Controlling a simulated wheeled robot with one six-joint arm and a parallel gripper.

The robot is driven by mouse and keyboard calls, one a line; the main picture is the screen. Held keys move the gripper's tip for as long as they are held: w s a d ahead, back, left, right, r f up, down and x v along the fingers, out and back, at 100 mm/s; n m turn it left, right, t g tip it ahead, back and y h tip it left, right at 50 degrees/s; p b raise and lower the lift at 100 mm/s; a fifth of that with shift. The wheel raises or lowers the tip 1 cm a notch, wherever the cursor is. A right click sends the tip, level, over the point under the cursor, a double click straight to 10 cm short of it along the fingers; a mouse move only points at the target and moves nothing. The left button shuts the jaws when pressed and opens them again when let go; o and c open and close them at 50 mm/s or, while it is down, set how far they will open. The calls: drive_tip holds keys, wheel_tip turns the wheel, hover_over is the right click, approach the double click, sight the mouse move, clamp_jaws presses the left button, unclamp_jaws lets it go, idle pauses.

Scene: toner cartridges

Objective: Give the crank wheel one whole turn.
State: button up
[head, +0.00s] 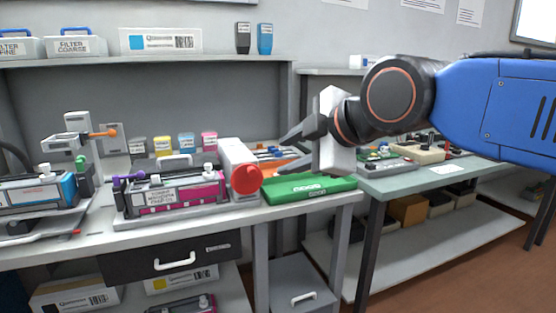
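A red round part (247,178) sits on the front end of a white cylinder or housing (236,155) near the right end of the left bench. I cannot tell for sure whether it is the crank wheel; no crank handle shows on it. My gripper (281,156) is just right of and above the red part, apart from it in the picture. Its two dark fingers point left and are spread, with nothing seen held between them. A magenta-labelled cartridge (180,194) lies left of the red part, with a purple knob (128,176) at its left end.
A green case or mat (310,190) lies below my gripper on the bench. A stand with an orange lever (102,133) and a blue-labelled cartridge (40,192) are at left. Small coloured bottles (187,142) stand behind. A second bench (440,172) with parts is at right.

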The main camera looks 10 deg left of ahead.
drive_tip(key=shift+v, duration=0.9)
drive_tip(key=shift+d, duration=0.1)
drive_tip(key=d+f+m+h, duration=0.3)
drive_tip(key=d+f+m, duration=0.3)
drive_tip(key=d+f, duration=0.45)
drive_tip(key=s+d+f+m+g+h, duration=0.1)
drive_tip(key=s+d+f+m, duration=0.3)
drive_tip(key=d+f, duration=0.3)
drive_tip(key=s+d+f+m+g+h, duration=0.1)
drive_tip(key=s+d+f+m+h, duration=0.1)
drive_tip(key=s+d+f+m, duration=0.2)
drive_tip(key=s+d+f+m+g+h, duration=0.1)
drive_tip(key=s+d+f+m, duration=0.4)
drive_tip(key=d, duration=0.8)
wheel_tip(320, 180, down, 5)
drive_tip(key=m+h, duration=0.1)
drive_tip(key=m, duration=0.2)
drive_tip(key=shift+d+f, duration=0.15)
drive_tip(key=shift+d, duration=0.2)
